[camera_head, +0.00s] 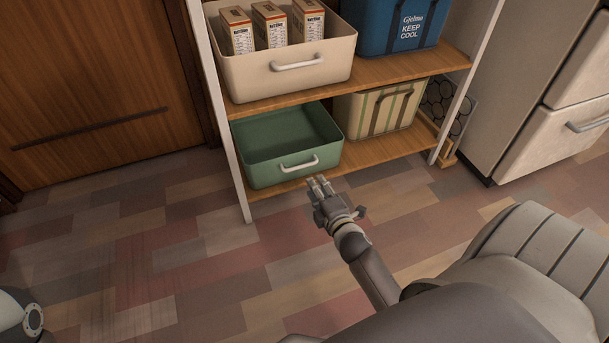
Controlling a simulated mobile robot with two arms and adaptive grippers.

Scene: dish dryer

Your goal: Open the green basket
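The green basket (268,179) sits on the lowest shelf at the left of the rack. It looks empty inside, and its front stands near the shelf's front edge. A white handle (299,165) is on its front face. My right gripper (318,183) is just in front of and below the handle, above the floor. Its fingers point at the basket and look slightly apart, with nothing seen between them. I cannot tell whether the fingertips touch the handle. My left gripper is not in view.
The shelf rack (400,151) also holds a cream basket (331,74) with several boxes, a blue cooler bag (400,25) and a striped basket (383,109). A cream fridge (526,100) stands at the right. The tiled floor (150,250) at the left is clear.

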